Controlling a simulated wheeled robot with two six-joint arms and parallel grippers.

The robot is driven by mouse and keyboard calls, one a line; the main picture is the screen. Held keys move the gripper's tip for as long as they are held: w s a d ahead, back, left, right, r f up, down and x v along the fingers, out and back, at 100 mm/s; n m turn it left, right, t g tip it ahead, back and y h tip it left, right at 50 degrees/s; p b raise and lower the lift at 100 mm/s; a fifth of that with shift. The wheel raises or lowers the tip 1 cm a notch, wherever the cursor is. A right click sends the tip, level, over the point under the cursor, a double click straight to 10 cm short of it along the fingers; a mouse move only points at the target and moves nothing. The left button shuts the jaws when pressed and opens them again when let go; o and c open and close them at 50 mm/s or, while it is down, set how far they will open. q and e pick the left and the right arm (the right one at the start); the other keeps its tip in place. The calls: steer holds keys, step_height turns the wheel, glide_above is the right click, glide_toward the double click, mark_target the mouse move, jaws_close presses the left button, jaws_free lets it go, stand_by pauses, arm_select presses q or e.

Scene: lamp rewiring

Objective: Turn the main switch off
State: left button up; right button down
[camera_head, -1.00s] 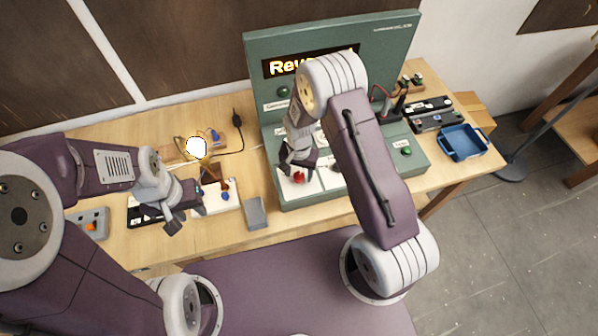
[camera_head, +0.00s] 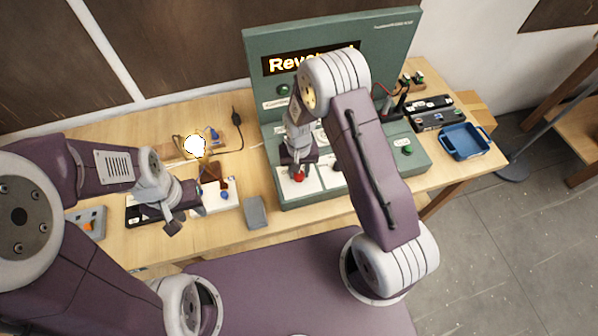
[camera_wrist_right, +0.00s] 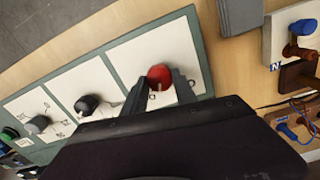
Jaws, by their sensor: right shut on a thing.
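The green console (camera_head: 345,38) stands on the table with a sloped front of white plates. The red knob (camera_head: 298,177) sits on its leftmost front plate; in the right wrist view the red knob (camera_wrist_right: 160,76) lies between two dark fingertips. My right gripper (camera_head: 298,168) is over that plate and shut on the red knob. I cannot read a label naming it the main switch. A lamp bulb (camera_head: 195,147) glows at the left. My left gripper (camera_head: 178,222) hangs over the table's left part, apart from the console; its jaw opening is unclear.
A grey block (camera_head: 256,212) lies left of the console. Black and grey knobs (camera_wrist_right: 87,104) sit along the console beside the red one. A blue tray (camera_head: 464,142) and a black terminal strip (camera_head: 430,112) are at the right. Wires and a terminal board lie under the bulb.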

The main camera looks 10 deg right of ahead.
steer(key=n+b, duration=0.1)
steer(key=n, duration=0.8)
steer(key=shift+a+n+b, duration=0.1)
steer(key=shift+n+b, duration=0.2)
steer(key=shift+n, duration=0.1)
steer(key=shift+r+n, duration=0.1)
steer(key=shift+n, duration=1.5)
steer(key=shift+w+n, duration=0.1)
steer(key=shift+n, duration=0.2)
steer(key=c, duration=1)
jaws_free()
